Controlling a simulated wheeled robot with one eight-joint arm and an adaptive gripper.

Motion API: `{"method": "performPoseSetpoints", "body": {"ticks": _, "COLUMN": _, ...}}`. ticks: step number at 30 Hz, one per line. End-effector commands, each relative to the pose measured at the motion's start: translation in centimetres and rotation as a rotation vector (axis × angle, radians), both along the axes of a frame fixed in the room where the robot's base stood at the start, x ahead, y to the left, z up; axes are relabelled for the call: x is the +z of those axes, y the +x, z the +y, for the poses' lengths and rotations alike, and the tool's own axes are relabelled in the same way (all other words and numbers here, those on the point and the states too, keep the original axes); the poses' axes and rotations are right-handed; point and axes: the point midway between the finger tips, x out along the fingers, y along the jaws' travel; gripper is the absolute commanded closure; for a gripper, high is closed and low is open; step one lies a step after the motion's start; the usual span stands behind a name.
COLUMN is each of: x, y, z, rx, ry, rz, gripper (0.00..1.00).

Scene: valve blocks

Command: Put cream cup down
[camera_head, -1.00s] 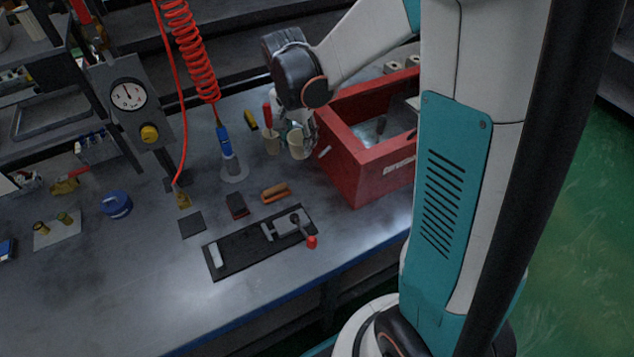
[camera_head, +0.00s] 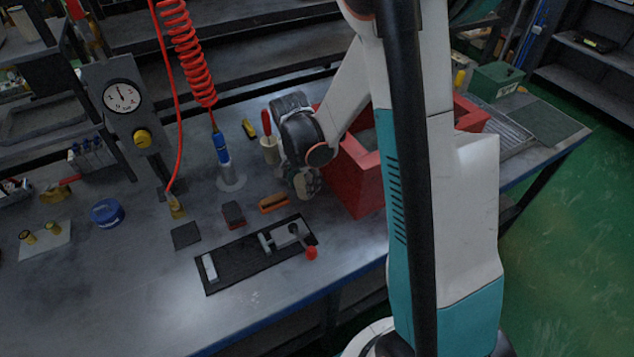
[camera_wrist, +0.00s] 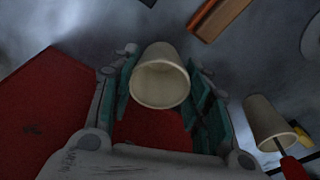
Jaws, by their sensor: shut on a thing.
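The cream cup (camera_wrist: 160,54) is between the fingers of my gripper (camera_wrist: 162,76) in the wrist view, its open mouth towards the camera; it looks empty. My gripper is shut on it. In the head view my gripper (camera_head: 306,184) hangs over the bench just left of the red box (camera_head: 362,182), and its fingers and wrist largely hide the cup. I cannot tell whether the cup's base touches the bench.
A second cream cup (camera_head: 270,151) holding a red-handled tool stands close by, also in the wrist view (camera_wrist: 266,122). An orange-brown block (camera_head: 273,202) and a black clamp plate (camera_head: 232,272) lie in front.

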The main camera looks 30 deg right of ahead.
Motion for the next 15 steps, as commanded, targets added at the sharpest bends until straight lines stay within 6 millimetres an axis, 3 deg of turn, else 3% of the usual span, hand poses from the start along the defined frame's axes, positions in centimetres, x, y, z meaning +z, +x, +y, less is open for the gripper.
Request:
{"method": "performPoseSetpoints", "body": {"ticks": 5, "x": -0.1, "y": 0.0, "z": -1.4, "rx": -0.004, "ry": 0.000, "rz": 0.000, "gripper": 0.83}}
{"method": "performPoseSetpoints", "body": {"ticks": 10, "x": -0.2, "y": -0.1, "z": -4.3, "rx": -0.005, "ry": -0.001, "rz": -0.001, "gripper": 0.83}}
{"method": "performPoseSetpoints", "body": {"ticks": 15, "x": -1.4, "y": 0.0, "z": -4.0, "rx": 0.000, "ry": 0.000, "rz": 0.000, "gripper": 0.83}}
